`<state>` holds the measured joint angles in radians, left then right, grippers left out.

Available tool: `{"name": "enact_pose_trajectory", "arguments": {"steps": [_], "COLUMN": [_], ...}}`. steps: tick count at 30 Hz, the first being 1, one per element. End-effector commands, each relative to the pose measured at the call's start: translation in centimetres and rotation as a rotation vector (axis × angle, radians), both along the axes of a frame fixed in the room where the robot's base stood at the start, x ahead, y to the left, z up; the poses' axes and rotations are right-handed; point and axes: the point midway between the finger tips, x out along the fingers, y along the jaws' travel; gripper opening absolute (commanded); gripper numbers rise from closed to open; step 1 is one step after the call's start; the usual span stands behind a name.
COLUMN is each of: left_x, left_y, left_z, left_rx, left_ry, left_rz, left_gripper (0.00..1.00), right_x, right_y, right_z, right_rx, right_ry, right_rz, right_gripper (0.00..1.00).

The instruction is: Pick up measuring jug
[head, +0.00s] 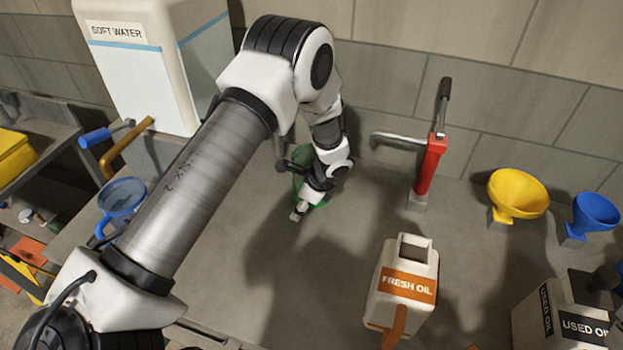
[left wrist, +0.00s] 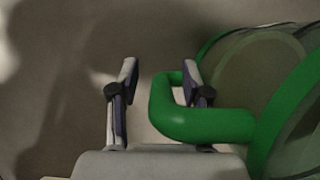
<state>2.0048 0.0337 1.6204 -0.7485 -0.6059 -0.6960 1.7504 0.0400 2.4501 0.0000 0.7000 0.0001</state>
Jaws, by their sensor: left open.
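A measuring jug with a green rim and handle stands behind my left wrist in the head view, mostly hidden, with a bit of green (head: 321,204) showing. In the left wrist view its clear body and green handle (left wrist: 205,125) fill the right side. My left gripper (head: 298,213) is open and low over the bench. In the left wrist view its two fingers (left wrist: 160,75) stand apart, with the outer bar of the handle appearing between them. Contact cannot be told. A second jug, clear blue (head: 122,196), stands at the left. My right gripper is not in view.
A white soft water tank (head: 150,75) stands at the back left. A red hand pump (head: 430,165), a yellow funnel (head: 517,194), a blue funnel (head: 594,215), a fresh oil can (head: 403,285) and a used oil can (head: 560,312) are to the right. Bare bench lies between gripper and fresh oil can.

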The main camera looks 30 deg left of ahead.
Motion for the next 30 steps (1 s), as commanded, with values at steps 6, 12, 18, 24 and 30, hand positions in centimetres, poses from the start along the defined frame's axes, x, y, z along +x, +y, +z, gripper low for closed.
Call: {"name": "enact_pose_trajectory", "arguments": {"steps": [6, 12, 18, 24, 30], "left_x": [0.0, 0.1, 0.1, 0.1, 0.2], "left_y": [0.0, 0.0, 0.0, 0.0, 0.0], "left_z": [0.0, 0.0, 0.1, 0.3, 1.3], "left_rx": [0.0, 0.0, 0.001, 0.0, 0.0], "left_ry": [-0.001, -0.001, -0.002, -0.004, -0.005], "left_rz": [0.0, 0.0, 0.0, 0.001, 0.001], "left_gripper": [0.23, 0.0, 0.0, 0.0, 0.0], "right_x": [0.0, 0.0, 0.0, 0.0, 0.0], "right_y": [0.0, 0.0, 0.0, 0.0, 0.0], "right_z": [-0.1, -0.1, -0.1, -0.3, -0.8], "right_rx": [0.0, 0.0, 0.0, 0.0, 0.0], "right_ry": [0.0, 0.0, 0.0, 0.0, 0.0], "right_rz": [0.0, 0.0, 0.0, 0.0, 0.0], "right_gripper": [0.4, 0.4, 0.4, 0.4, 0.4]}}
